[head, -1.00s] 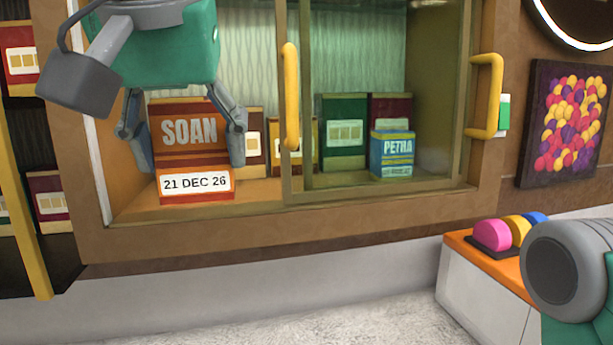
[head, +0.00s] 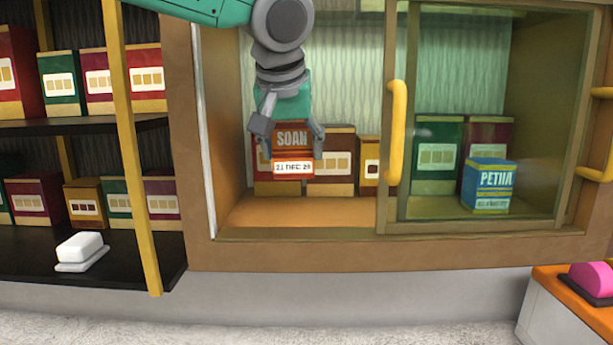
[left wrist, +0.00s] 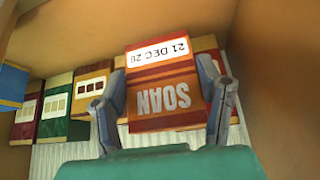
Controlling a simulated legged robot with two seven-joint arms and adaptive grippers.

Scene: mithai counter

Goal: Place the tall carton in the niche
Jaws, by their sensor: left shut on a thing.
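The tall red-orange carton marked SOAN (head: 292,140), with a white date label reading 21 DEC 26, is in the open left part of the glass-fronted niche (head: 290,212). My left gripper (head: 291,148) is shut on it, one finger on each side. The carton looks upright, and its lower edge seems above the niche floor. In the left wrist view the carton (left wrist: 163,95) shows upside down between the fingers. My right gripper is not in view.
The niche's front floor is clear. Shelves stand left, with a white block (head: 80,248).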

